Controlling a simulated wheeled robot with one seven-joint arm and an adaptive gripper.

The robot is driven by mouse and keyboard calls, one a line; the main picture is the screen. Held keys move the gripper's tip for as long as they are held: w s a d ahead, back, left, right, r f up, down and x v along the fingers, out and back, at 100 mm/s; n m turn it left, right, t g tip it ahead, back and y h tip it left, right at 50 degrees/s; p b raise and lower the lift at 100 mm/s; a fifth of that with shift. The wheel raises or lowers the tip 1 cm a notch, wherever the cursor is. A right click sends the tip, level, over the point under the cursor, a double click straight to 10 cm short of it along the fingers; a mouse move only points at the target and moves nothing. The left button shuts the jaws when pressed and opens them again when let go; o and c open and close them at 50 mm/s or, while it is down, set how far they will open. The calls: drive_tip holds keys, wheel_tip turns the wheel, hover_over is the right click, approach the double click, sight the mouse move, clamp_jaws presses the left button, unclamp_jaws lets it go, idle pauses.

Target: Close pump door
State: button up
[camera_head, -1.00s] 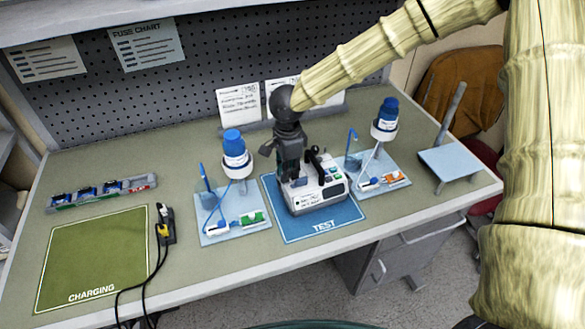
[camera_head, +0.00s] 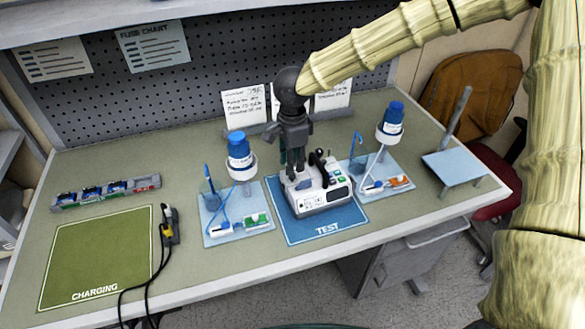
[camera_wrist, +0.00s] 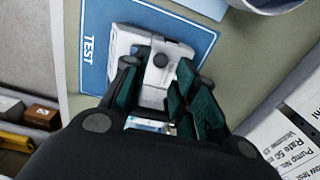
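The white pump (camera_head: 325,190) sits on the blue TEST mat (camera_head: 300,235). It has a dark handle, a small screen and green buttons on its front. The wrist view shows white pump parts (camera_wrist: 130,38) with a dark round knob; I cannot tell clearly which part is the door or how far it stands open. My gripper (camera_head: 294,172) points down over the left part of the pump, its fingertips close to it. In the wrist view, its teal-padded fingers (camera_wrist: 155,95) are apart, with pump parts visible between them. Contact is unclear, and the fingers hide part of the pump.
Stands with blue-capped bottles (camera_head: 238,150) (camera_head: 391,122) flank the pump closely, with tubing and syringes on their bases. A fuse rack (camera_head: 105,192) and green CHARGING mat (camera_head: 95,260) lie left, with black cables (camera_head: 160,255). A grey-blue stand (camera_head: 455,168) is at right.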

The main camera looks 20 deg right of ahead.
drive_tip(key=shift+r, duration=1.5)
